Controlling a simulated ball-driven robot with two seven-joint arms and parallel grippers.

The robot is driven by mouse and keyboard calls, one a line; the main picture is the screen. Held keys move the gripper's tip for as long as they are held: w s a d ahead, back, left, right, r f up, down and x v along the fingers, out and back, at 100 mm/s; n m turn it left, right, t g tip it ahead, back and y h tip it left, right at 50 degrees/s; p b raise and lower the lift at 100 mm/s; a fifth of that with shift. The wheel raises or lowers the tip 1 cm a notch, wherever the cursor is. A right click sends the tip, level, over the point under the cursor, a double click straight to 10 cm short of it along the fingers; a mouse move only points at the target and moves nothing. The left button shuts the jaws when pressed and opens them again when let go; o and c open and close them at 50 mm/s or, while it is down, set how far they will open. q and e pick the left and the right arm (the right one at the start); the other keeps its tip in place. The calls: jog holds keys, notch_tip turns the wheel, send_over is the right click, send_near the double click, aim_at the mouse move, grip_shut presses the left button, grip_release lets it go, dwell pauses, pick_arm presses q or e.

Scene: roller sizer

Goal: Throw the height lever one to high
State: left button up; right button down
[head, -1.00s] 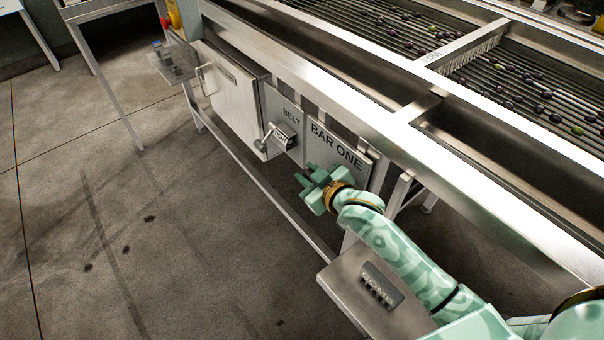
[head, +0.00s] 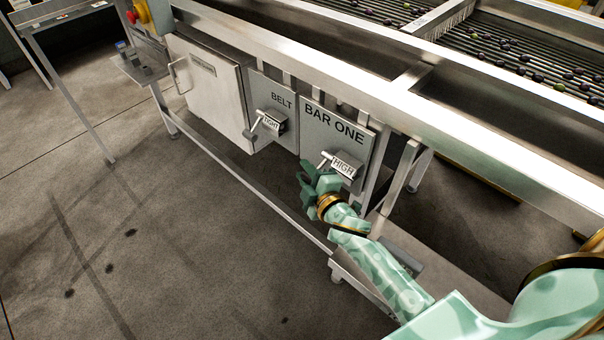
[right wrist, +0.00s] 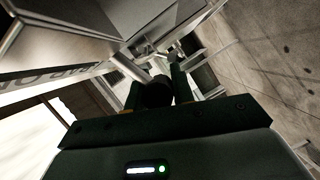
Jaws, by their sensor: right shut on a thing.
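The bar one lever (head: 326,159) sticks out from the plate marked BAR ONE (head: 334,125) in the head view. The small sign (head: 343,165) at its base reads HIGH. My right gripper (head: 309,182), mint green, is just below and left of the lever. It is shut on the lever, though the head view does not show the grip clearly. In the right wrist view my dark fingers (right wrist: 168,78) are close together, with a pale metal rod (right wrist: 130,66) beyond them. My left gripper is not in view.
The belt lever (head: 256,124) beside the BELT sign (head: 281,98) is on the plate to the left. A steel cabinet (head: 208,85) stands further left. The frame rail (head: 250,180) runs below. Open floor (head: 170,250) lies in front.

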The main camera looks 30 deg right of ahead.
jog(key=f+n+b, duration=0.1)
jog(key=b, duration=0.1)
jog(key=d+f+n+t+b, duration=0.1)
jog(key=f+n+b, duration=0.1)
jog(key=b, duration=0.1)
jog(key=shift+w+f+h, duration=0.1)
jog(key=shift+h, duration=0.3)
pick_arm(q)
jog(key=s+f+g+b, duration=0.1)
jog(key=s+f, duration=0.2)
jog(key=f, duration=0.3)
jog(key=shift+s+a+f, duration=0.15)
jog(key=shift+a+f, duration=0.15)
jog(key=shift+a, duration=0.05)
pick_arm(e)
jog(key=shift+w+d+n+t, duration=0.1)
jog(key=shift+d+n+t, duration=0.25)
jog(key=shift+n, duration=0.25)
jog(key=shift+d+r, duration=0.1)
jog(key=shift+r, duration=0.15)
jog(key=c, duration=1.6)
grip_release()
jog(key=o, duration=0.4)
jog(key=shift+d, duration=0.1)
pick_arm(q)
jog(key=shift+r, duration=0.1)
pick_arm(e)
jog(key=shift+r, duration=0.1)
